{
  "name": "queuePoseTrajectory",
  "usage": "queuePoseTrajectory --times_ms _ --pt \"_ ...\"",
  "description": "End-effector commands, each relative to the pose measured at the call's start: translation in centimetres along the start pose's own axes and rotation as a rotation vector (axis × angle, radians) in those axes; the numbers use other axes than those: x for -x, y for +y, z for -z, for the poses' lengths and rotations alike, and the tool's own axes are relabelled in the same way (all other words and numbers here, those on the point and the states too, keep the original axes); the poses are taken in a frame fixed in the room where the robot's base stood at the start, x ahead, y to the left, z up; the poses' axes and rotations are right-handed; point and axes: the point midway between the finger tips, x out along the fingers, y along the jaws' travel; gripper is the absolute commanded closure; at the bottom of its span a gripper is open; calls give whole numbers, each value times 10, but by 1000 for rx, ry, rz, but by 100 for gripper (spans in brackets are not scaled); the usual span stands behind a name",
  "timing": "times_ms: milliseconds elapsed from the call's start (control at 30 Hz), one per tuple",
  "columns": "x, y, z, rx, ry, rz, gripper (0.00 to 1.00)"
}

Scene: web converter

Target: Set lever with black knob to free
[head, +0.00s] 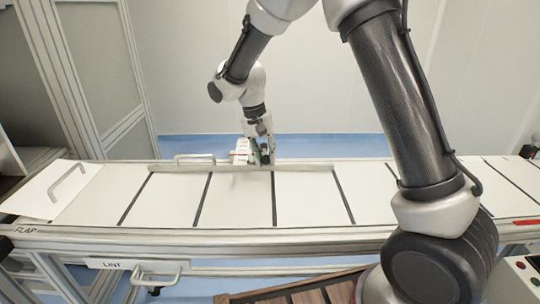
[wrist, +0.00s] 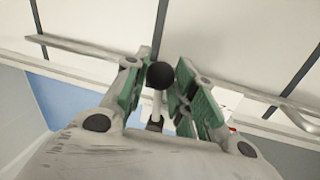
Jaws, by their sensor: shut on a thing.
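The black knob (wrist: 160,75) of the lever shows between the two green-padded fingers in the wrist view. Its pale stem (wrist: 157,106) runs down from the knob toward a dark base near the palm. My gripper (head: 262,155) is at the far edge of the converter table in the head view, pointing down, and is shut on the lever. In the head view the knob cannot be told apart from the fingers. A small white plate with red marks (head: 240,148) stands just left of my gripper; its text is too small to read.
The white table (head: 240,205) with dark slots runs across the view. A rail with a handle (head: 195,157) lies along its far edge. A flap with a handle (head: 68,183) is at the left, and a drawer marked LINT (head: 112,264) is below the front edge.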

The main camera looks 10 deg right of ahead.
Motion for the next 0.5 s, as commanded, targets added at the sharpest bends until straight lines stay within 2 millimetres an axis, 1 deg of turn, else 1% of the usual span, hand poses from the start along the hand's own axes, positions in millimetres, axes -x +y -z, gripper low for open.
queuePoseTrajectory --times_ms 200,500 --pt "3 -7 1 -77 -10 4 100" --pt "3 -9 1 -112 -16 5 100"
